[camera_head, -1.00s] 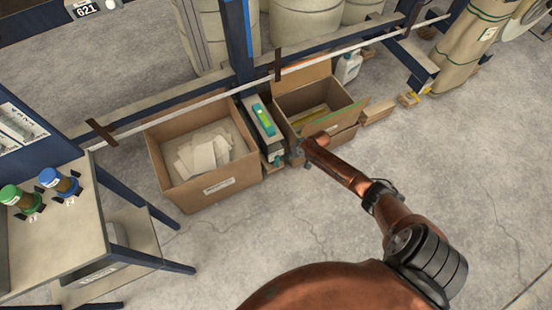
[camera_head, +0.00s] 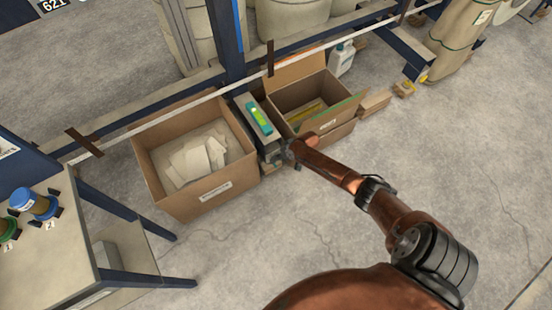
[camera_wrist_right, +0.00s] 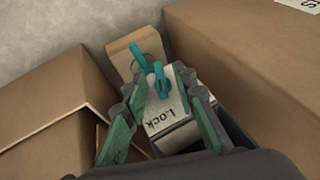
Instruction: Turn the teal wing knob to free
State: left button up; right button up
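The teal wing knob (camera_wrist_right: 160,82) shows in the right wrist view, on a pale plate with the word "Lock" (camera_wrist_right: 162,119). Another slanting teal piece (camera_wrist_right: 139,56) stands just beyond it; I cannot tell whether both are one knob. My right gripper (camera_wrist_right: 160,92) is open, its green-padded fingers on either side of the plate and knob, with no clear contact. In the head view the right gripper (camera_head: 287,154) is beside the narrow device (camera_head: 262,128) with a teal-green top, between two cardboard boxes. The knob is too small to make out there. My left gripper is not in view.
An open box with pale sheets (camera_head: 213,196) stands left of the device, and another open box (camera_head: 325,123) stands right. A rail with a white strip (camera_head: 195,99) runs above them. A table (camera_head: 63,245) is at left.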

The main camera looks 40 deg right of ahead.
jog(key=shift+c, duration=0.4)
grip_shut()
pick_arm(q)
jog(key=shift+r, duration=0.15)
pick_arm(e)
jog(key=shift+r, duration=0.1)
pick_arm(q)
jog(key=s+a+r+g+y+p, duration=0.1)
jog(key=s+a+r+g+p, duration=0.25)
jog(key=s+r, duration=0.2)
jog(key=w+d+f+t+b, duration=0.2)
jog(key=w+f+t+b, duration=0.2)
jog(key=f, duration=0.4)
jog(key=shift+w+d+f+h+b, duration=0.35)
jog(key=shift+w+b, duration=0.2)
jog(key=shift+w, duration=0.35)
pick_arm(e)
jog(key=shift+w+a+f+n+g+h, duration=0.1)
jog(key=shift+a+n+g+h, duration=0.3)
jog(key=shift+h, duration=1.6)
jog(key=shift+a+f+n+g+h, duration=0.2)
jog(key=shift+n+g+h, duration=0.25)
jog(key=shift+h, duration=1.55)
jog(key=shift+w+a+f+n+g+h, duration=0.1)
jog(key=shift+a+n+g+h, duration=0.3)
jog(key=shift+h, duration=1.6)
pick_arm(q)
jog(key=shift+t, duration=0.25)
